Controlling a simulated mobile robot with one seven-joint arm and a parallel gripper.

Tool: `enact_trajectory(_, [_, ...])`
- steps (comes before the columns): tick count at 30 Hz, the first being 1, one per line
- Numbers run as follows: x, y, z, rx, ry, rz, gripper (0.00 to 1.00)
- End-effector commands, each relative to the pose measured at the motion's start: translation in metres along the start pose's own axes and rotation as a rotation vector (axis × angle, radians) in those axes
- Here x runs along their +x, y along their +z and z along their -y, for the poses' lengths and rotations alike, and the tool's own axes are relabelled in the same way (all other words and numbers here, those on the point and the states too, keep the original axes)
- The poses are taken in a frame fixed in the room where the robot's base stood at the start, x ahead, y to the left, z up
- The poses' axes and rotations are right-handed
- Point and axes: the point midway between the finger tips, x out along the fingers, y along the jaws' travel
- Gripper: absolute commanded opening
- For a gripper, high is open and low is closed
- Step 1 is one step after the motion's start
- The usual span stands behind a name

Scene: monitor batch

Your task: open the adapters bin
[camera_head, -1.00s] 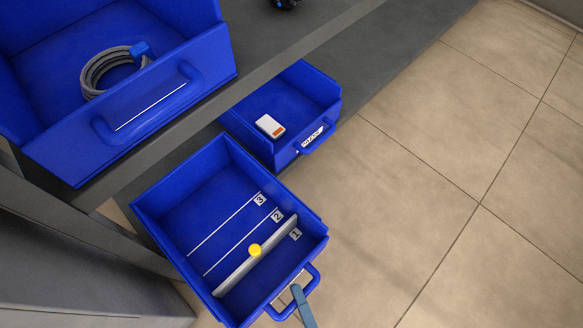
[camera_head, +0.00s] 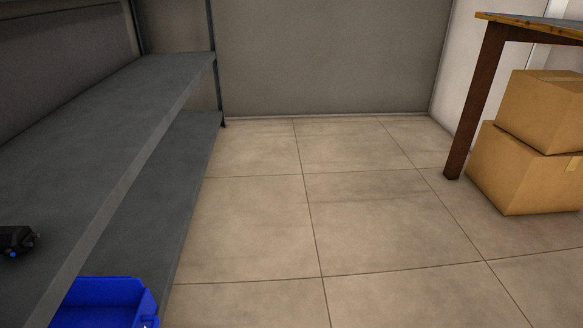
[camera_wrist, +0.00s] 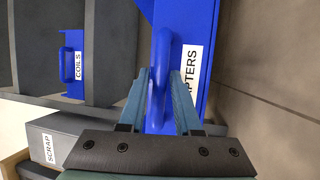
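The adapters bin (camera_wrist: 206,25) shows in the wrist view as a blue front with a white label, partly hidden, reading "PTERS". Its blue handle (camera_wrist: 161,62) stands out toward the camera. My gripper (camera_wrist: 161,78) has its two teal fingers on either side of the handle, close against it, and appears shut on it. The bin's inside is hidden in the wrist view. My gripper and this handle are outside the head view.
A blue bin (camera_head: 110,287) sits on the lower shelf at bottom left. A dark object (camera_head: 15,241) lies on the grey shelf (camera_head: 110,110). Cardboard boxes (camera_head: 530,165) stand under a table at right. The floor between is clear. A COILS bin (camera_wrist: 70,65) and a SCRAP label (camera_wrist: 47,148) show at left.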

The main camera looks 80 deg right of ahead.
Motion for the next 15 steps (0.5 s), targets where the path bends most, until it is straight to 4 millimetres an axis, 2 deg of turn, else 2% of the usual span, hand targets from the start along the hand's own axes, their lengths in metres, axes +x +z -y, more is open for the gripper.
enact_trajectory(5, [-0.021,0.0,-0.001,0.0,-0.005,0.002,0.32])
enact_trajectory(15, [-0.095,0.0,0.001,0.0,-0.005,0.002,0.32])
